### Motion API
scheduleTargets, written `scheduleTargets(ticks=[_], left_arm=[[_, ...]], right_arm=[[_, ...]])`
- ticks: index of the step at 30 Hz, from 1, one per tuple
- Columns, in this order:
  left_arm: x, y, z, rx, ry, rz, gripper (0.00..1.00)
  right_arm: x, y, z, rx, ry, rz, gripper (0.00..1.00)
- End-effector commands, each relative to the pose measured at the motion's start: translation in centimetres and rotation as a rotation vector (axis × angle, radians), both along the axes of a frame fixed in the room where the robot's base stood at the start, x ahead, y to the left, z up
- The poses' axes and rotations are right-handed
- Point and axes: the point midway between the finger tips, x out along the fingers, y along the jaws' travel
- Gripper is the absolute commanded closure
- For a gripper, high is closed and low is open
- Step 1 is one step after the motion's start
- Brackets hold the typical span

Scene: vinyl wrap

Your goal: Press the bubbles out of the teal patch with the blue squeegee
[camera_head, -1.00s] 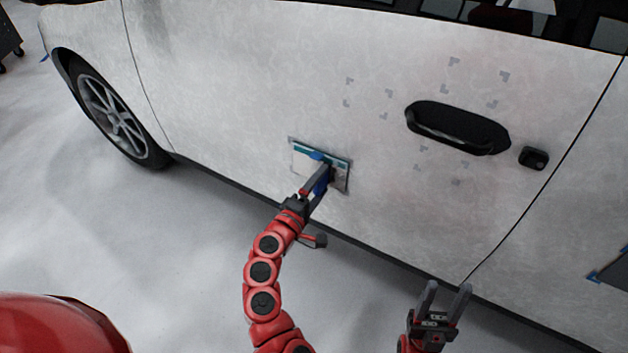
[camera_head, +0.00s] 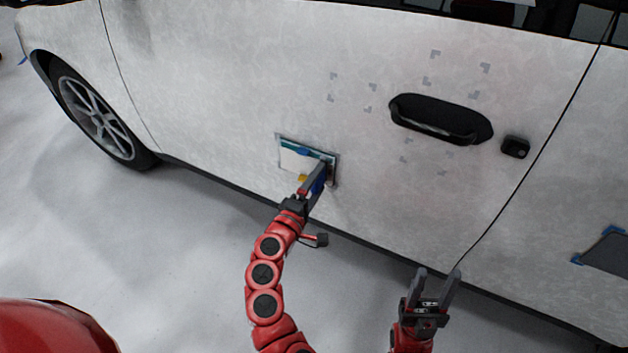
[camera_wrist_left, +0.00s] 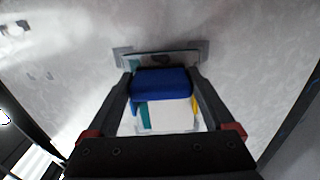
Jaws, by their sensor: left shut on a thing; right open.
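My left gripper (camera_head: 318,180) is shut on the blue squeegee (camera_wrist_left: 160,82) at the car door, over the right part of the patch. Blue parts of the squeegee also show in the head view (camera_head: 304,152). The patch (camera_head: 295,160) sits low on the door, left of the handle. It shows mostly white, with a teal strip (camera_head: 289,144) along its top and a bit of yellow (camera_head: 303,178) low down. In the left wrist view the white patch area (camera_wrist_left: 172,117) lies between the fingers. I cannot tell whether bubbles are there. My right gripper (camera_head: 437,276) is open and empty, low at the right.
The black door handle (camera_head: 441,119) and a lock (camera_head: 515,147) are to the right. Several grey corner marks (camera_head: 435,54) surround free door surface. A dark panel with blue tape (camera_head: 607,250) is at the far right. The front wheel (camera_head: 97,115) is at the left.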

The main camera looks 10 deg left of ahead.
Motion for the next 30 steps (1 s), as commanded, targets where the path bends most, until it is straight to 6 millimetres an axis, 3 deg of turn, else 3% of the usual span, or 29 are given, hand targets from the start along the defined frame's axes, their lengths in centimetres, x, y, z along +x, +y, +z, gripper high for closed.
scheduleTargets(ticks=[7, 18, 30], left_arm=[[-0.1, -0.2, 0.0, 0.0, 0.0, -0.001, 0.58], [-0.7, -2.0, 0.0, 0.001, 0.0, 0.0, 0.58], [-1.2, -1.9, -0.1, 0.0, 0.0, 0.0, 0.58]], right_arm=[[0.0, 0.0, 0.1, 0.0, 0.0, 0.0, 0.5], [0.0, 0.0, 0.5, 0.0, 0.0, 0.0, 0.5], [0.0, 0.0, 0.4, 0.0, 0.0, 0.0, 0.5]])
